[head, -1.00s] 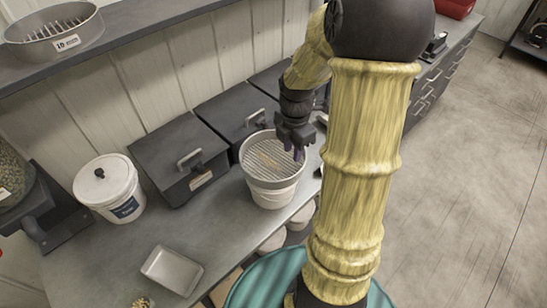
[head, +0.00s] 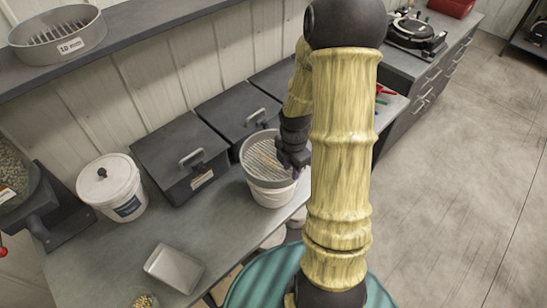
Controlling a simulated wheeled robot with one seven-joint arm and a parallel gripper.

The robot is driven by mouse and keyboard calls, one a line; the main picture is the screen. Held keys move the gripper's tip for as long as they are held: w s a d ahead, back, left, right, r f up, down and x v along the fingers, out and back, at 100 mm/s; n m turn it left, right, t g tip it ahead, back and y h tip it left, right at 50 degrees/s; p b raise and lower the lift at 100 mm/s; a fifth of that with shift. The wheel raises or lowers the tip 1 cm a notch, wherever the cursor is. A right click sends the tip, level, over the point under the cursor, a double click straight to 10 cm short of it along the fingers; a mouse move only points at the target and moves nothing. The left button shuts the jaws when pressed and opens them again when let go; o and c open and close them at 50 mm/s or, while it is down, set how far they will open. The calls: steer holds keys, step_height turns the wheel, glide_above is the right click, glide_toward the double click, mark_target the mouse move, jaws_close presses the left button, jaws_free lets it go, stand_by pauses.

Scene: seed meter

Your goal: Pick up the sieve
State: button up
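My gripper (head: 294,169) is at the sieve's right rim, pointing down. Its dark fingers overlap the rim in the picture, and my arm partly covers that side. I cannot tell whether the fingers are shut on the rim or only beside it. A second sieve marked 10 mm (head: 58,32) stands on the shelf at the upper left.
Dark lidded boxes with handles (head: 180,160) stand behind and left of the bucket. A white lidded pail (head: 110,187) and a metal tray (head: 173,268) are further left. The bench between tray and bucket is clear. A shelf (head: 130,36) runs above.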

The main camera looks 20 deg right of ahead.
steer(key=shift+s+f+p, duration=0.1)
steer(key=shift+f+p, duration=0.35)
steer(key=shift+f, duration=1.35)
steer(key=shift+c, duration=0.5)
jaws_close()
